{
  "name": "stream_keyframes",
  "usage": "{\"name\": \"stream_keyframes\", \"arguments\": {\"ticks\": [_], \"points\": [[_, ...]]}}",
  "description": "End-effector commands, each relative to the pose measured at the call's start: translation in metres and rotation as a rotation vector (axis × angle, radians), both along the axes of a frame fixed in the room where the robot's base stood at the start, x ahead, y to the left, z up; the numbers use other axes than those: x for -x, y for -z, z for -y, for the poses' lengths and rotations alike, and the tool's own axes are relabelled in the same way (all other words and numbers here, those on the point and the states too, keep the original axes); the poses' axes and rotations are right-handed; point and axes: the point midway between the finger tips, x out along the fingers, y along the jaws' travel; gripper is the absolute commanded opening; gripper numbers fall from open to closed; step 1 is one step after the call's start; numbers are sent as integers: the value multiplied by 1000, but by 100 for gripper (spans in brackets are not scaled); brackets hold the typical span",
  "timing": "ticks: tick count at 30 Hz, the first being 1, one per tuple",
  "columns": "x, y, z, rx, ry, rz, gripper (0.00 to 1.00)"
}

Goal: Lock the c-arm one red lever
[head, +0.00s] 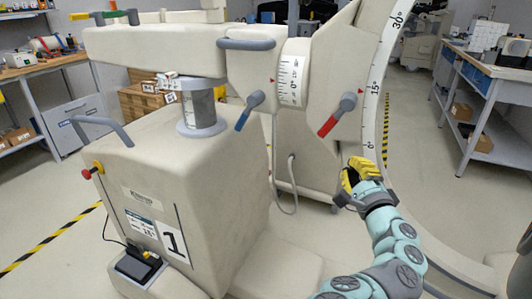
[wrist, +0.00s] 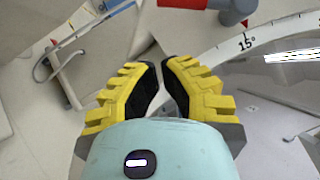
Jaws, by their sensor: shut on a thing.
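The red lever (head: 330,124) of c-arm one has a red grip and a grey hub. It is on the beige c-arm body beside the curved scale, its grip pointing down-left. Part of it shows at the top edge of the wrist view (wrist: 186,3). My gripper (head: 350,172) has yellow fingers with black pads and is below and right of the lever, apart from it. In the wrist view the fingertips (wrist: 161,63) are close together with a narrow gap. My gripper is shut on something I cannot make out.
A blue lever (head: 249,112) is left of the red one. The curved c-arm scale (head: 374,105) rises close to my gripper. The cart (head: 165,190) marked 1 stands at left. A workbench (head: 490,95) is at right, with clear floor before it.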

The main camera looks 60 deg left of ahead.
Motion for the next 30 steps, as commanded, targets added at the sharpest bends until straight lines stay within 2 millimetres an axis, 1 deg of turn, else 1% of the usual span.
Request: {"name": "stream_keyframes", "arguments": {"ticks": [1, 3, 7, 10, 15, 30], "points": [[3, 4, 8, 1, 6, -2, 0], [9, 7, 16, 1, 3, -3, 0], [15, 11, 30, 0, 4, 0, 0], [18, 13, 36, 0, 5, -1, 0], [21, 13, 40, -1, 1, 0, 0], [21, 13, 40, 0, 1, 1, 0]]}}
